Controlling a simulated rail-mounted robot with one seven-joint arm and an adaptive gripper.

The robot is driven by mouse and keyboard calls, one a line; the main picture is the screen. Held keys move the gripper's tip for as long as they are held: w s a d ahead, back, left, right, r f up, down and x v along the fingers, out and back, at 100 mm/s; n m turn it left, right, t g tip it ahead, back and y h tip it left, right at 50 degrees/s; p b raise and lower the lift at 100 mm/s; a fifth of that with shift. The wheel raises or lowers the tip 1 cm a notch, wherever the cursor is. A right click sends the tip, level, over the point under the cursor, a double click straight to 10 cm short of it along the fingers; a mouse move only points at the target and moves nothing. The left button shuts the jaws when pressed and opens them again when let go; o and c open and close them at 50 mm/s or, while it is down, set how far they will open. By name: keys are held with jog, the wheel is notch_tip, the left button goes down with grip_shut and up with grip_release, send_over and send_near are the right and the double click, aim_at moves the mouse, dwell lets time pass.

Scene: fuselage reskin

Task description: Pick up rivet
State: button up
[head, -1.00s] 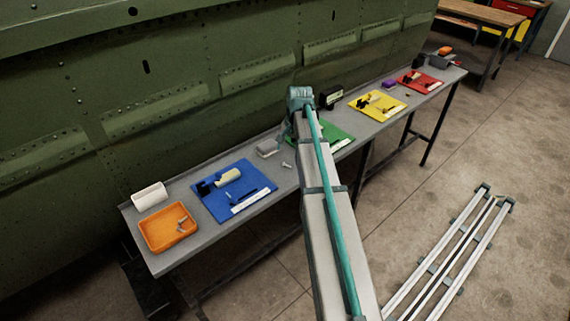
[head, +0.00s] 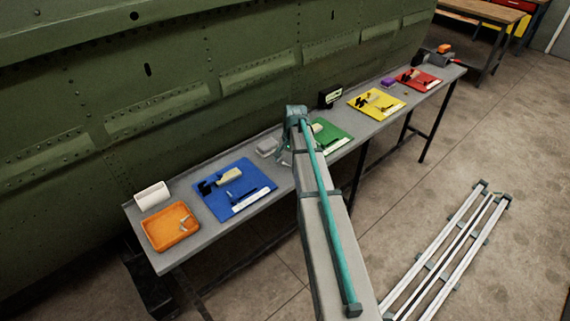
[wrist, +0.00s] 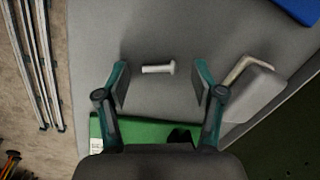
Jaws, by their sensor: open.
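A grey metal rivet (wrist: 158,68) lies on its side on the grey bench top in the wrist view, its head toward the right. My gripper (wrist: 160,82) is open, with one finger on each side of the rivet; neither finger touches it. The rivet lies slightly beyond the line between the fingers, and I cannot tell how high the gripper is above the bench. In the head view the end of my arm is over the bench (head: 283,178) between the blue and green mats, and the fingertips are hard to make out there.
A pale grey block with a bent piece (wrist: 252,88) lies close to the right finger. The green mat (head: 330,136) is near the gripper, and the blue mat (head: 240,206) is to its left. An orange tray (head: 153,238) with small parts stands at the bench's left end. The green fuselage (head: 150,75) rises behind.

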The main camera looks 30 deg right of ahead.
jog(key=c, duration=0.8)
jog(key=shift+r, duration=0.2)
